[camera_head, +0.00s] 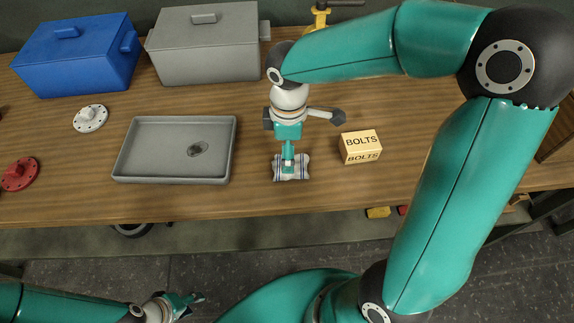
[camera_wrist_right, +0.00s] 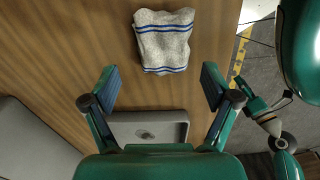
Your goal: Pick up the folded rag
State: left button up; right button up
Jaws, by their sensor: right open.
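The folded rag (camera_head: 303,168) is pale with blue stripes and lies on the wooden table near its front edge. It shows whole in the right wrist view (camera_wrist_right: 163,45), beyond the fingertips. My right gripper (camera_head: 288,160) is over the rag in the head view and hides part of it. In the right wrist view my right gripper (camera_wrist_right: 160,88) has its fingers wide apart with nothing between them. My left gripper (camera_head: 186,302) is low in front of the table, far from the rag; its finger opening is unclear.
A grey tray (camera_head: 125,168) with a dark spot lies left of the rag. A box marked BOLTS (camera_head: 360,147) stands to the right. Blue (camera_head: 75,60) and grey (camera_head: 205,50) lidded boxes stand behind. White (camera_head: 90,120) and red (camera_head: 18,175) flanged parts lie left.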

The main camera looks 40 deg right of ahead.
jog(key=shift+s+f, duration=0.15)
jog(key=shift+f, duration=1.05)
jog(key=shift+s+f, duration=0.1)
jog(key=shift+f, duration=1.05)
jog(key=c, duration=1.2)
jog(key=shift+c, duration=0.2)
jog(key=shift+r, duration=0.2)
notch_tip(320, 180, up, 20)
jog(key=p, duration=0.1)
jog(key=shift+f, duration=0.1)
